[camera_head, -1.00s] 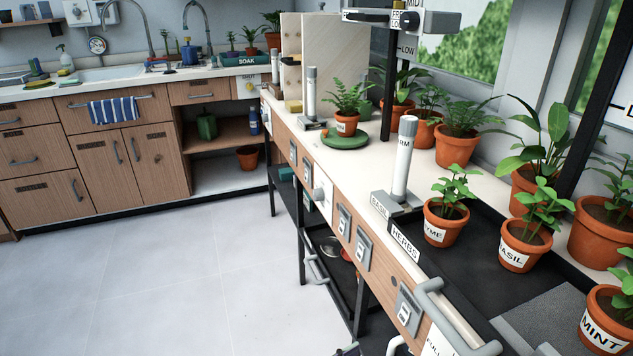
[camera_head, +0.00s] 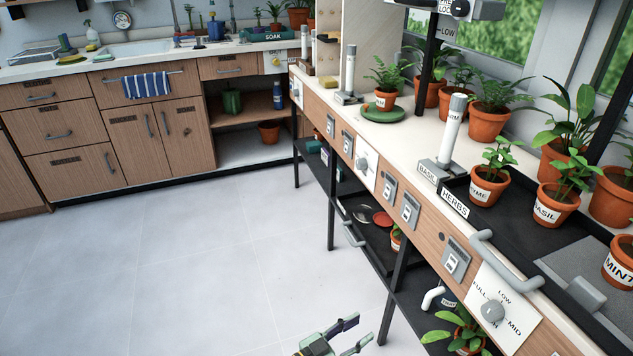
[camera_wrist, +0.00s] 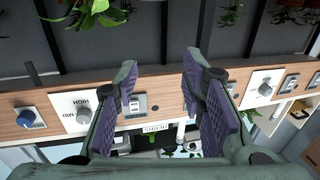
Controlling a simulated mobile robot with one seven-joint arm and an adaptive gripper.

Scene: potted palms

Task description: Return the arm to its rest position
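My gripper (camera_head: 356,333) shows at the bottom of the head view, in the free space in front of the plant bench (camera_head: 432,232). Its two fingers are spread apart with nothing between them. In the wrist view my gripper (camera_wrist: 159,72) is also open and empty, with purple ribbed pads on both fingers. Beyond the fingers, the bench's wooden front shows upside down with a switch (camera_wrist: 137,104) and knobs. The rest of my arm is out of the head view.
Potted herbs stand in a black tray (camera_head: 487,215) on the bench. A sink counter (camera_head: 125,62) stands at the back. The tiled floor (camera_head: 200,265) at left is clear.

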